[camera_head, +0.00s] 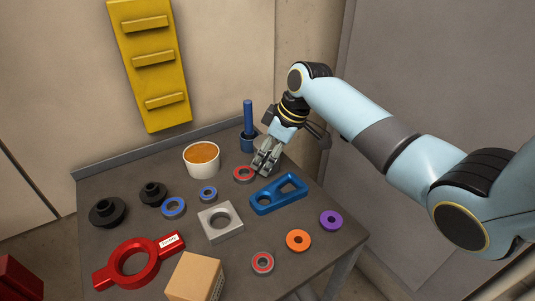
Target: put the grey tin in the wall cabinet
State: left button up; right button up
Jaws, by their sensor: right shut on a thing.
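No grey tin can be made out for certain. The nearest match is a pale round tub (201,165) with orange contents, upright at the back of the dark table. No wall cabinet can be made out. My right gripper (264,166) reaches down from the right to the back of the table. Its fingers are shut at the right edge of a small red-ringed bearing (244,174), partly covering it. The bearing looks level and close to the tabletop. The tub stands apart, left of the gripper. My left gripper is not in view.
A blue plunger-like part (248,120) stands behind the gripper. A blue bracket (278,194) lies just in front. A grey block (220,222), red holder (132,263), cardboard box (195,278) and several rings crowd the table (336,239). A yellow rack (152,60) hangs on the wall.

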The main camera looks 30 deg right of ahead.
jog(key=o, duration=0.8)
jog(key=shift+f, duration=0.1)
jog(key=o, duration=0.6)
jog(key=shift+c, duration=0.2)
